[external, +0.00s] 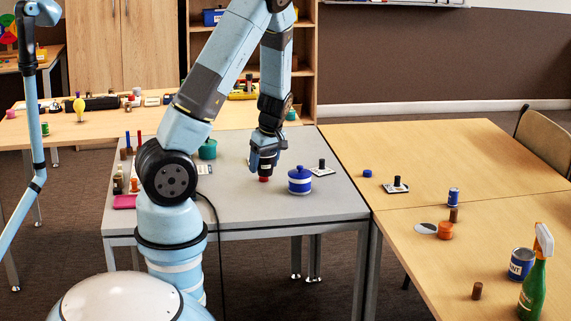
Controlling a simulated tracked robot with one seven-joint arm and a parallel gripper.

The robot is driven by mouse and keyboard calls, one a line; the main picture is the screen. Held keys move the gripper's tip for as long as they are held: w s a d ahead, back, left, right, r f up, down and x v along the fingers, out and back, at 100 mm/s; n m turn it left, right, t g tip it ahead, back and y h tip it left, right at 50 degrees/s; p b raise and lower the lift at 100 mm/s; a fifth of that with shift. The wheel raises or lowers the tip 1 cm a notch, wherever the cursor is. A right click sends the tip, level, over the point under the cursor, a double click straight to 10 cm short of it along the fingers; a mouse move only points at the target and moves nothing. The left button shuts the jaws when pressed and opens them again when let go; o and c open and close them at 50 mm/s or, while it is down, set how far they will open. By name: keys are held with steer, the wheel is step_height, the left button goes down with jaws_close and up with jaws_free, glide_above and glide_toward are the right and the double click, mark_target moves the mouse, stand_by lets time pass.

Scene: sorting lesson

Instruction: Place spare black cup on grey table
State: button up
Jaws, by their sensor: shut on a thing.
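The grey table (262,209) stands in the middle of the external view, in front of my arm. My gripper (264,168) points down low over it and is shut on a small dark red thing (264,179), of which only the lower end shows. I cannot tell whether it touches the tabletop. A small black cup-like piece (322,164) stands on a white card on the grey table, right of my gripper. A similar black piece (397,181) stands on a white card on the right wooden table. I cannot tell which is the spare black cup.
A blue and white lidded pot (299,180) stands close right of my gripper. A green pot (207,149) and several small coloured things are to the left. The right wooden table (400,147) holds a spray bottle (534,288) and cans. The grey table's front right is clear.

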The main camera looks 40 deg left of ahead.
steer(key=shift+s+a+f, duration=0.1)
steer(key=shift+s+a, duration=0.1)
steer(key=shift+a, duration=0.1)
steer(key=shift+f, duration=3.9)
steer(key=shift+f, duration=0.1)
steer(key=o, duration=1)
